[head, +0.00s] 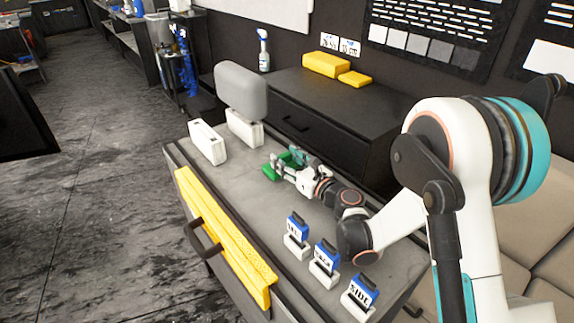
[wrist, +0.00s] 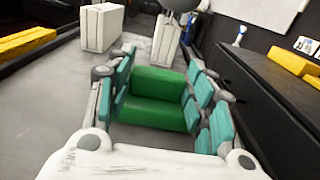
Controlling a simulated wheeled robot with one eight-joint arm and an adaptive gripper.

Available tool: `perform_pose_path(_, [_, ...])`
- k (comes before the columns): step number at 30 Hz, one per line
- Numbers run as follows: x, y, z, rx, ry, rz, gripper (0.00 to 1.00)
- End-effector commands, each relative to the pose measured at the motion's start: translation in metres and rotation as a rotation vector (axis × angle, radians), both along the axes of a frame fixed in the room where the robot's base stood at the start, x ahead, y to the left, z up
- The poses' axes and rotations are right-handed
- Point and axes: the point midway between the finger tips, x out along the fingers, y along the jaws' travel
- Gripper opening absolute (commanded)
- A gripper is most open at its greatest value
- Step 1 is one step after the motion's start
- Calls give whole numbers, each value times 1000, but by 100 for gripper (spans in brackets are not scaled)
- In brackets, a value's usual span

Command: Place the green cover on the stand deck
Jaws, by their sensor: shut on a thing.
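The green cover (head: 270,173) is held by my gripper (head: 284,164), low over the grey work top (head: 240,195); I cannot tell whether it touches the top. In the wrist view the green cover (wrist: 155,112) lies between the teal finger pads of my gripper (wrist: 160,68), which press in from both sides. Two white blocks stand beyond it: a left one (head: 207,143) and a right one (head: 245,128), with a rounded grey pad (head: 241,88) above the right one. Both white blocks also show in the wrist view, left (wrist: 102,27) and right (wrist: 165,38). No part is clearly marked as the stand deck.
Several blue-topped labelled pieces on white bases (head: 324,263) stand at the near right. A yellow bar with a black handle (head: 225,235) runs along the left edge. A black cabinet (head: 335,115) behind carries yellow blocks (head: 326,64) and a spray bottle (head: 263,50).

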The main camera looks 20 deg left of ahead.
Motion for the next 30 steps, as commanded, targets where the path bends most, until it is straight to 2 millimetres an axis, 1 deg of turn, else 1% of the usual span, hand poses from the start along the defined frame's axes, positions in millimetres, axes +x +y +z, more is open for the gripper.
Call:
perform_pose_path(1, [0,0,-7,0,0,0,21])
perform_pose_path(2, [0,0,-8,0,0,0,21])
perform_pose_path(9, [0,0,-7,0,0,0,21])
perform_pose_path(12, [0,0,-9,0,0,0,21])
perform_pose_path(13, [0,0,-10,0,0,0,51])
perform_pose_path(14, [0,0,-10,0,0,0,58])
perform_pose_path(15, [0,0,-9,0,0,0,67])
perform_pose_path(16, [0,0,-9,0,0,0,69])
perform_pose_path(30, [0,0,-7,0,0,0,69])
